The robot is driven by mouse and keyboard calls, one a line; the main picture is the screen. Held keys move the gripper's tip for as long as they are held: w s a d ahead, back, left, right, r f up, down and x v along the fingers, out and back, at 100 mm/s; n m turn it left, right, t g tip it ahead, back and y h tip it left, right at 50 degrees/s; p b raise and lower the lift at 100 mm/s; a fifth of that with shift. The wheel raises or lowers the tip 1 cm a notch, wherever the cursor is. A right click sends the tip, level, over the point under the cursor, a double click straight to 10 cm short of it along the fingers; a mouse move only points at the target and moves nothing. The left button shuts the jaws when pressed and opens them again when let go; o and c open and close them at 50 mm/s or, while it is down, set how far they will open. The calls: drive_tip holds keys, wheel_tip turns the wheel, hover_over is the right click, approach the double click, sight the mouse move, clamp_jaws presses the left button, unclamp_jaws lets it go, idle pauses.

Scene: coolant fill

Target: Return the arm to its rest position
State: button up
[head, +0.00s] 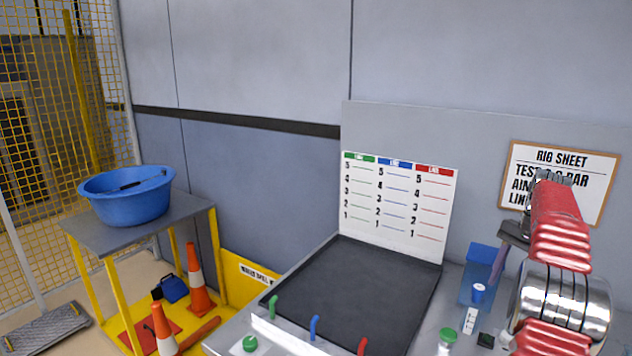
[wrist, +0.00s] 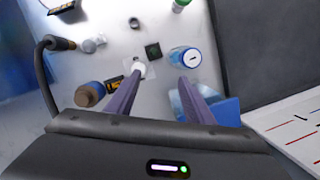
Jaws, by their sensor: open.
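My gripper (wrist: 160,75) is open, with its two purple-grey fingers spread apart and pointing down over the metal bench. Nothing is held between them. I cannot tell whether the fingers touch either. In the head view my red and silver arm reaches in at the right, and a purple finger (head: 499,262) shows beside a blue bin (head: 482,258). The rest of the gripper is mostly hidden behind the arm.
A dark tray (head: 345,290) with green, blue and red hooks lies left of the arm, before a numbered chart (head: 398,205). A green-capped bottle (head: 447,338) and small items crowd the bench. A blue tub (head: 128,196) stands on a side table, with cones below.

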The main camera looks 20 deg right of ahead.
drive_tip(key=a+r, duration=0.2)
drive_tip(key=w+a+r+n+h, duration=0.1)
drive_tip(key=a+r, duration=0.1)
drive_tip(key=w+a+r+n+t+h, duration=0.1)
drive_tip(key=a+r, duration=0.1)
drive_tip(key=shift+w+a+r, duration=0.1)
drive_tip(key=shift+w+a, duration=0.05)
drive_tip(key=shift+w, duration=0.05)
drive_tip(key=s+a+r+n+t+h, duration=0.1)
drive_tip(key=a+r+n, duration=0.25)
drive_tip(key=a, duration=0.65)
drive_tip(key=s+a+r+n+t+h, duration=0.1)
drive_tip(key=s+a+r+n+t, duration=0.2)
drive_tip(key=a, duration=0.7)
drive_tip(key=s+a+f+n, duration=0.3)
drive_tip(key=s+a, duration=0.5)
drive_tip(key=a, duration=0.3)
drive_tip(key=s+a+f+n+y, duration=0.1)
drive_tip(key=s+a+f+n, duration=0.2)
drive_tip(key=a, duration=0.9)
drive_tip(key=shift+s+f+t, duration=0.4)
drive_tip(key=shift+s+f, duration=1.2)
drive_tip(key=shift+s, duration=1.2)
